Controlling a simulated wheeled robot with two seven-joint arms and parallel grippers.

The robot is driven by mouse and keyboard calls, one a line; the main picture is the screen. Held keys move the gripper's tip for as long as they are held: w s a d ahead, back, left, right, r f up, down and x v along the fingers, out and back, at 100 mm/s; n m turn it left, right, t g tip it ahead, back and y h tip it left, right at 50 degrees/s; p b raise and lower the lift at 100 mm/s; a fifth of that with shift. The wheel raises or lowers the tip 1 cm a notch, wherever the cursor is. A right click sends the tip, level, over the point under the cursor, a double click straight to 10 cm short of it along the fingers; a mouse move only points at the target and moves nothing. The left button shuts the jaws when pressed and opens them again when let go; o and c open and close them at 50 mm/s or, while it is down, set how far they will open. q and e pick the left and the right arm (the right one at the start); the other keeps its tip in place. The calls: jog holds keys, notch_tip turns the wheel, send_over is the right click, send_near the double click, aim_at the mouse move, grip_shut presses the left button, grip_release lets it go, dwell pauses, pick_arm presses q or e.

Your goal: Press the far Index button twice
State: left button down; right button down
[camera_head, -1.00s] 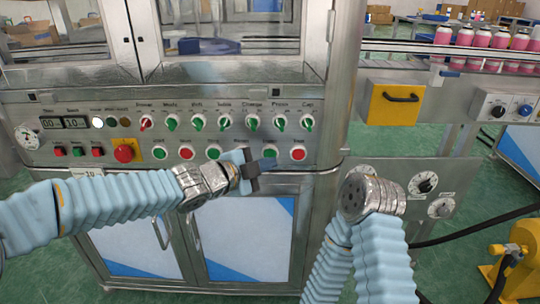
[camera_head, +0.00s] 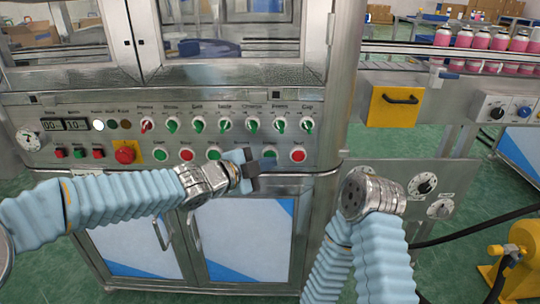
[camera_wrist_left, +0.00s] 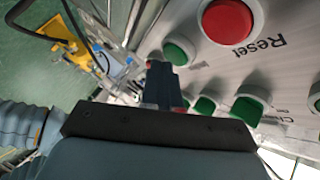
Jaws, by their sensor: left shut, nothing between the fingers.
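My left gripper (camera_head: 268,162) is shut and empty, in front of the lower button row of the control panel. A green button (camera_head: 270,152) shows just above its fingertips; its label is too small to read. In the left wrist view the closed fingers (camera_wrist_left: 165,85) point at the panel, close beside a green button (camera_wrist_left: 178,50). I cannot tell whether they touch it. A large red button (camera_wrist_left: 228,20) labelled Reset sits beside that green button. My right gripper is out of view; only part of the right arm shows.
Green knobs (camera_head: 251,125) line the row above the buttons. A red button (camera_head: 298,156) is right of the fingers. A yellow emergency-stop plate (camera_head: 126,152) is at the left. My right arm stands right of the panel. A conveyor with pink cans (camera_head: 480,41) runs at the upper right.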

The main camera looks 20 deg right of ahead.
pick_arm(q)
jog(key=shift+w+d+p, duration=0.1)
jog(key=shift+w+p, duration=0.25)
dwell(0.7)
dwell(0.4)
jog(key=shift+s+a+b, duration=0.25)
jog(key=shift+s+b, duration=0.35)
jog(key=shift+s, duration=0.25)
jog(key=s+b, duration=0.1)
jog(key=s, duration=0.1)
jog(key=s+a+b, duration=0.1)
jog(key=s, duration=0.1)
jog(key=shift+s+a+b, duration=0.2)
jog(key=shift+s+b, duration=0.1)
jog(key=shift+b, duration=0.1)
dwell(0.3)
